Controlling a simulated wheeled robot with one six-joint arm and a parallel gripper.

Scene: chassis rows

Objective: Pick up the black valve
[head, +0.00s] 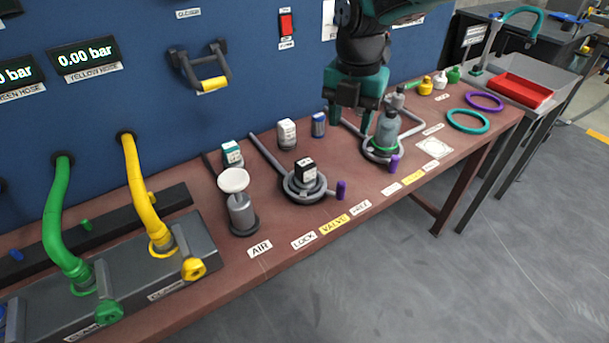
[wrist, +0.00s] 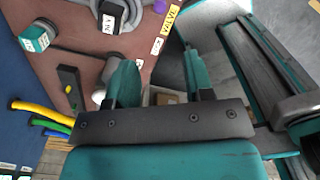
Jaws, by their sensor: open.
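The black valve (head: 305,170), a small block with a black top and white labelled sides, sits upright in a round grey holder (head: 290,190) on the bench. It also shows at the top edge of the wrist view (wrist: 112,14), partly cut off. My gripper (head: 350,116) is open, above the bench, to the right of and higher than the black valve. In the wrist view its two teal fingers (wrist: 158,80) are apart, with nothing visibly held between them.
A teal-topped valve (head: 232,152), a white-topped valve (head: 287,132) and a blue-topped valve (head: 318,124) stand around it. A white-capped pump (head: 240,210) stands left and a grey bottle (head: 387,132) right. Hoses (head: 140,190) occupy the far left. The front strip holds flat labels.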

